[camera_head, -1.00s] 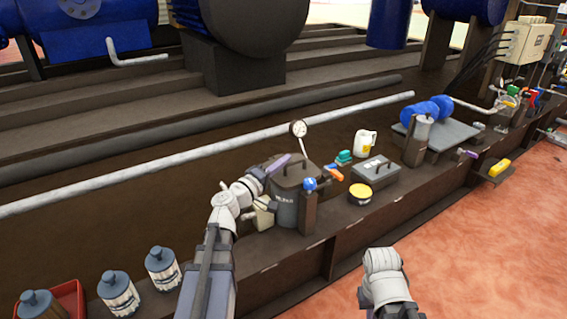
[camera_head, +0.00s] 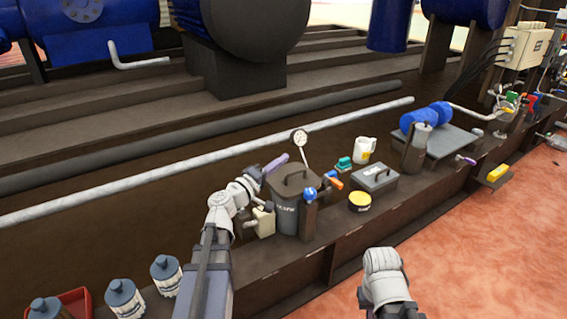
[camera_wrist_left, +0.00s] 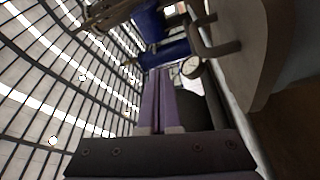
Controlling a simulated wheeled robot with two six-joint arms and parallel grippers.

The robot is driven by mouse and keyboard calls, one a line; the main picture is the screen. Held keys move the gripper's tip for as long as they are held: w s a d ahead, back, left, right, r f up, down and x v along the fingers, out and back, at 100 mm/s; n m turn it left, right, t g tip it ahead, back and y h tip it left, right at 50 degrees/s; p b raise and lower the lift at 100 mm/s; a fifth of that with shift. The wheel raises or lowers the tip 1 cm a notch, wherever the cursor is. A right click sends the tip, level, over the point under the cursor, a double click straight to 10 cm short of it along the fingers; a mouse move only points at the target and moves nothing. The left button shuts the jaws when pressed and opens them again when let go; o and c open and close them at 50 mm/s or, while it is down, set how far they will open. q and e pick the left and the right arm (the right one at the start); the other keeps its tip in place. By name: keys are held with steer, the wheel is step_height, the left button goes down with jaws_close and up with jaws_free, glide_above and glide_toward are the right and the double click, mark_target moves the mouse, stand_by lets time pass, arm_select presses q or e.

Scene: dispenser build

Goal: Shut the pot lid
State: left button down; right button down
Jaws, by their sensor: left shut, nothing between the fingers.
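The dark grey pot (camera_head: 286,219) stands on the brown ledge. Its dark lid (camera_head: 310,187) with a bar handle lies over the top and looks roughly level; I cannot tell whether it is fully seated. My left gripper (camera_head: 279,163) has purple fingers, shut and empty, at the lid's back left edge. In the left wrist view, the shut fingers (camera_wrist_left: 158,88) point away, with the lid (camera_wrist_left: 245,45) and its handle (camera_wrist_left: 215,45) close on the right. I cannot tell whether they touch it.
A dial gauge (camera_head: 299,137) rises behind the pot. A post with a blue knob (camera_head: 310,194) stands at its front right. A cream box (camera_head: 263,222) is at its left. A grey toolbox (camera_head: 373,181), yellow tin (camera_head: 360,201) and white jug (camera_head: 364,149) stand right.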

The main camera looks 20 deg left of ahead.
arm_select(q)
steer(key=s+a+f+b, duration=0.2)
steer(key=s+a+f, duration=0.1)
steer(key=s+a, duration=0.2)
steer(key=shift+s, duration=0.9)
steer(key=s+d+f+m+g+h+p, duration=0.1)
steer(key=d+f+m+g+p, duration=0.15)
steer(key=d, duration=0.45)
steer(key=s+d+f+m+g+h+p, duration=0.1)
steer(key=d+m+g+p, duration=0.2)
steer(key=d, duration=0.4)
steer(key=s+d+f+m+g+h+p, duration=0.1)
steer(key=d+f+m+g, duration=0.15)
steer(key=d+g, duration=0.35)
steer(key=s+d+f+m+g+y+p, duration=0.4)
steer(key=s+d+m+g+y+p, duration=0.15)
steer(key=s+d, duration=0.35)
steer(key=s+a+r+m+g+y+p, duration=0.1)
steer(key=s+a+r+y+p, duration=0.1)
steer(key=s+y+p, duration=0.3)
step_height(320, 180, up, 38)
steer(key=p, duration=3.6)
steer(key=shift+s+a+p, duration=0.15)
steer(key=shift+s+p, duration=0.25)
